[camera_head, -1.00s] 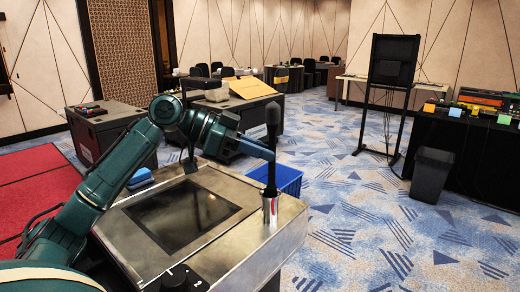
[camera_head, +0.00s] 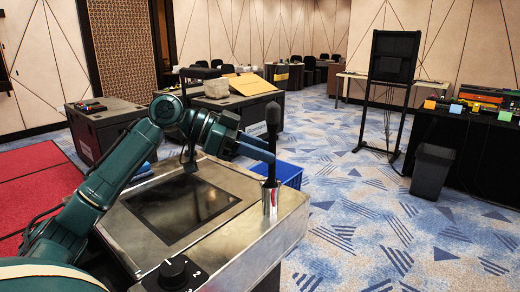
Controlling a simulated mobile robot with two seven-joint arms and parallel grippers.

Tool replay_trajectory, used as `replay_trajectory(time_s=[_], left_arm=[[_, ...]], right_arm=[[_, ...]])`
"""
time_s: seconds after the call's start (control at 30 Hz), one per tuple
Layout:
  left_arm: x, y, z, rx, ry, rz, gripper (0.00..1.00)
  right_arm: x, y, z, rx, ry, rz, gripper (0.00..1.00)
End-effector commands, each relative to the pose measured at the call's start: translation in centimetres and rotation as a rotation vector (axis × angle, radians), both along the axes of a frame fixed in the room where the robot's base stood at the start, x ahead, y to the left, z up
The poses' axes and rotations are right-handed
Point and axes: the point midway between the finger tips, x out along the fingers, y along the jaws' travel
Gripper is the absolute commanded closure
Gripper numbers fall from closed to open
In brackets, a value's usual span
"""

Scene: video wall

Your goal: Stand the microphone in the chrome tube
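The microphone (camera_head: 272,118) is black with a rounded foam head and stands upright above the chrome tube (camera_head: 270,206). The tube is a small shiny cylinder with a red mark, at the right part of the metal console top. The microphone's lower end meets the tube's mouth and appears to be inside it; how deep is hidden. My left gripper (camera_head: 268,152) reaches in from the left, its blue-grey fingers shut on the microphone's handle below the head. The far finger is mostly hidden. My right gripper is not in view.
The metal console (camera_head: 240,240) has a dark inset screen (camera_head: 185,210) and a black knob (camera_head: 175,272) at its front. A blue crate (camera_head: 289,174) stands on the floor behind it. A black bin (camera_head: 432,171) and black-covered table are at right. Carpet between is clear.

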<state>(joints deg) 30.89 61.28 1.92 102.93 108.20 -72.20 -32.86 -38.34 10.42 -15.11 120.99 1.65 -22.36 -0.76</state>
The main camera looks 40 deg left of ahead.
Motion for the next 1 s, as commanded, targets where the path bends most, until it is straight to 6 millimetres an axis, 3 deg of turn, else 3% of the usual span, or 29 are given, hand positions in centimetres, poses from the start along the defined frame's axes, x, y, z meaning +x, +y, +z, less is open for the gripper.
replay_trajectory(time_s=[0.27,0.43,1.0], left_arm=[[0.0,0.0,-0.1,0.001,0.002,-0.001,0.62],[0.0,0.0,-0.1,0.0,0.001,0.0,0.62],[-6.3,8.8,4.5,0.0,0.0,0.001,0.62]], right_arm=[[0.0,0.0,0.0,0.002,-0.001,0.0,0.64],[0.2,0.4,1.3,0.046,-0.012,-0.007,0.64],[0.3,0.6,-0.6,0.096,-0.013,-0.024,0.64]])
